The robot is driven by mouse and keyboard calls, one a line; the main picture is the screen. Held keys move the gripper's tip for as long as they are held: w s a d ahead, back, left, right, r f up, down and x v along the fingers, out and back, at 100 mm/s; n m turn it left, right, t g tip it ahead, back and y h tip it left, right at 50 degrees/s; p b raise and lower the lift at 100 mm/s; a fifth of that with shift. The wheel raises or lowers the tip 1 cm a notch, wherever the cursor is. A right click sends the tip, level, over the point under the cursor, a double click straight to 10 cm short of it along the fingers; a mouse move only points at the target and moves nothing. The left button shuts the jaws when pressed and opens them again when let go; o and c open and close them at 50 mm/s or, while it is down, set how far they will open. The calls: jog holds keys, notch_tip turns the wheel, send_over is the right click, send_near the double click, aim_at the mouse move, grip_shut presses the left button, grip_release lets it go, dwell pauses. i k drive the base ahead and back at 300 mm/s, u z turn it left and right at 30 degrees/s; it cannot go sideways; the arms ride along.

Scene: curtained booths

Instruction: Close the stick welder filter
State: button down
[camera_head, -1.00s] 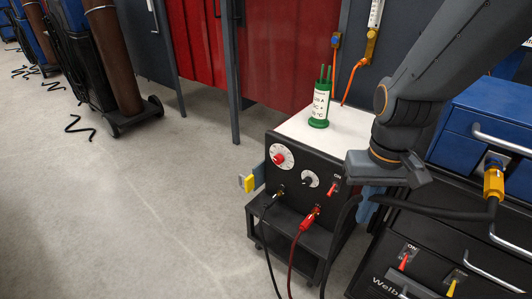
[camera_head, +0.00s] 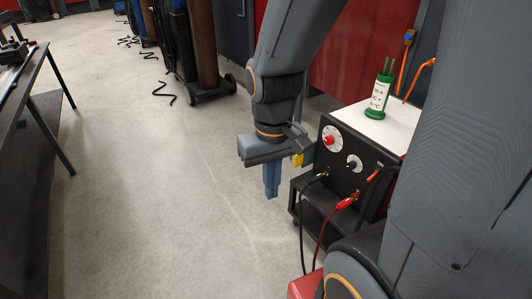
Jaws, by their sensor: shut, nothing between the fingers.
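The stick welder (camera_head: 343,172) is a black box with a white top, standing on a black cart. A yellow tab (camera_head: 298,160) shows at its left side, beside a narrow grey-blue plate (camera_head: 309,153) that sticks out from that side; this looks like the filter. My gripper hides part of it, so I cannot tell how far it stands out. My gripper (camera_head: 271,194) points down with its blue fingers shut and empty. It appears just left of the yellow tab; I cannot tell whether they touch.
The welder's front has a red dial (camera_head: 328,141), a red switch (camera_head: 373,175), a black cable and a red cable (camera_head: 332,217). A green rod canister (camera_head: 378,97) stands on its top. A dark table (camera_head: 62,148) is at left. The floor between is clear.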

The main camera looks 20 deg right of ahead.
aim_at(306, 158)
jog(key=u, duration=0.4)
jog(key=i, duration=2.45)
jog(key=z, duration=3.35)
jog(key=k, duration=0.9)
jog(key=u, duration=0.3)
